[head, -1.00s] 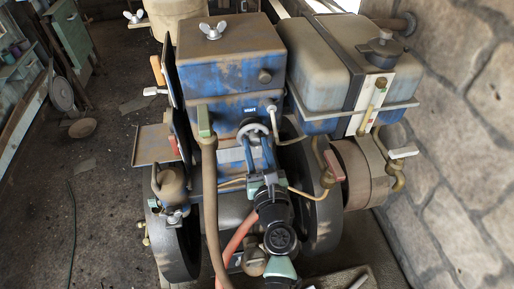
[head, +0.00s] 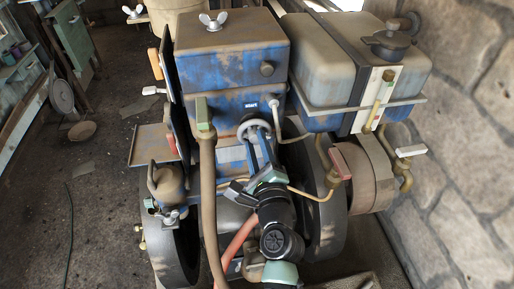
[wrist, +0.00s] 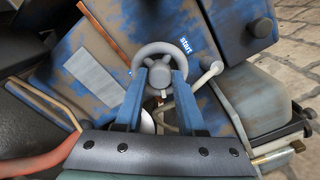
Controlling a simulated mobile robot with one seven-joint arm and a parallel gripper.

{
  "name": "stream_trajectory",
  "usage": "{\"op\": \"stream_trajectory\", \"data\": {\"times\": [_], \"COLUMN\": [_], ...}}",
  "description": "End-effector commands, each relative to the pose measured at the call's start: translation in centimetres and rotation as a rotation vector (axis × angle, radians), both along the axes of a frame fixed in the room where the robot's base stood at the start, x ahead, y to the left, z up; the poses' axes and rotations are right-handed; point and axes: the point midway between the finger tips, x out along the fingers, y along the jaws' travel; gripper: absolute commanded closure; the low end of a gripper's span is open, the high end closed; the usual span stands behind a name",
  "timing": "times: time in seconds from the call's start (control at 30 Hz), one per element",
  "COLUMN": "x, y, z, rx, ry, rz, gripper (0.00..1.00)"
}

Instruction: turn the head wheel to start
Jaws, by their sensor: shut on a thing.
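The head wheel (head: 255,125) is a small grey ring on the front of the blue, rust-worn engine head (head: 230,60). In the wrist view the wheel (wrist: 163,50) shows close up, with spokes and a hub. The white word "start" is on the blue face just beside its rim. My gripper (head: 257,142) reaches up to the wheel from below. Its two blue fingers, seen in the wrist view (wrist: 160,75), are shut on the wheel, one on each side of its lower part. The exact contact at the tips is partly hidden.
A thick brown hose (head: 208,190) hangs left of my arm. A thin brass pipe (head: 305,192) and a red-handled valve (head: 338,163) are to the right. A grey tank (head: 315,65) and a stone wall (head: 465,120) stand at the right. Open floor (head: 105,215) lies left.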

Motion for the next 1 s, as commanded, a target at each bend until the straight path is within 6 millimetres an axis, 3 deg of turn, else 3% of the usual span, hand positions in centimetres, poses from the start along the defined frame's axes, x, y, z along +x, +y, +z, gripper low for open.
{"op": "stream_trajectory", "data": {"times": [1.0], "x": [-0.02], "y": [-0.04], "z": [-0.86], "rx": [-0.947], "ry": [-0.186], "rz": [-0.001], "gripper": [1.0]}}
